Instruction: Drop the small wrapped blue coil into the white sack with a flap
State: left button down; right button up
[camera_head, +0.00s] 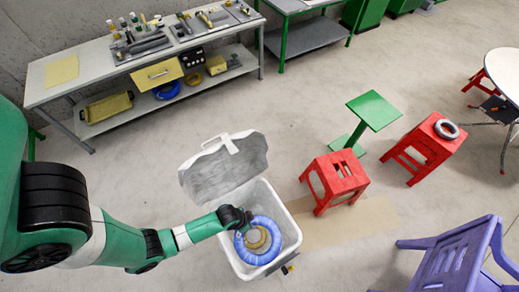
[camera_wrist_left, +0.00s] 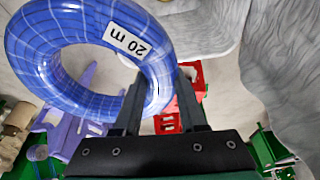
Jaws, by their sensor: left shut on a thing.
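The blue coil (camera_head: 258,240) is a wrapped ring; the left wrist view shows it close up (camera_wrist_left: 60,85) with a white "20 m" label. My left gripper (camera_head: 238,217) is shut on the coil's rim, with its fingers on either side in the left wrist view (camera_wrist_left: 157,95). The white sack (camera_head: 290,225) stands on the floor with its flap (camera_head: 228,165) raised at the back. The coil appears over the sack's open mouth; its exact height cannot be told. A tan round thing (camera_head: 257,238) shows through the ring. My right gripper is out of view.
A red stool (camera_head: 337,178) stands right of the sack, with a green stool (camera_head: 374,110) behind. Another red stool bears a grey ring (camera_head: 446,129). A purple chair (camera_head: 455,258) is at front right. A workbench (camera_head: 95,65) holds tools, with another blue coil (camera_head: 166,90) below.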

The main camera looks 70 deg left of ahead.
pick_arm(q)
jog(key=a+f+n+b, duration=0.2)
jog(key=a+f+b, duration=0.2)
jog(key=f+b, duration=0.3)
jog(key=s+a+f+n+y+b, duration=0.1)
jog(key=a+f+b, duration=0.3)
jog(key=f+b, duration=0.4)
jog(key=s+a+f+n+b, duration=0.1)
jog(key=a+f+b, duration=0.3)
jog(key=f+b, duration=0.4)
notch_tip(320, 180, down, 6)
jog(key=shift+s+a+r+n+g+y, duration=0.2)
jog(key=shift+a+n+g+y, duration=0.1)
jog(key=shift+n, duration=0.5)
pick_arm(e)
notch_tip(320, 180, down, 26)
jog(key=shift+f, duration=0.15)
pick_arm(q)
jog(key=shift+c, duration=1.9)
grip_release()
jog(key=shift+s, duration=0.1)
jog(key=p+v, duration=0.7)
jog(key=v, duration=0.4)
jog(key=shift+r+p, duration=0.35)
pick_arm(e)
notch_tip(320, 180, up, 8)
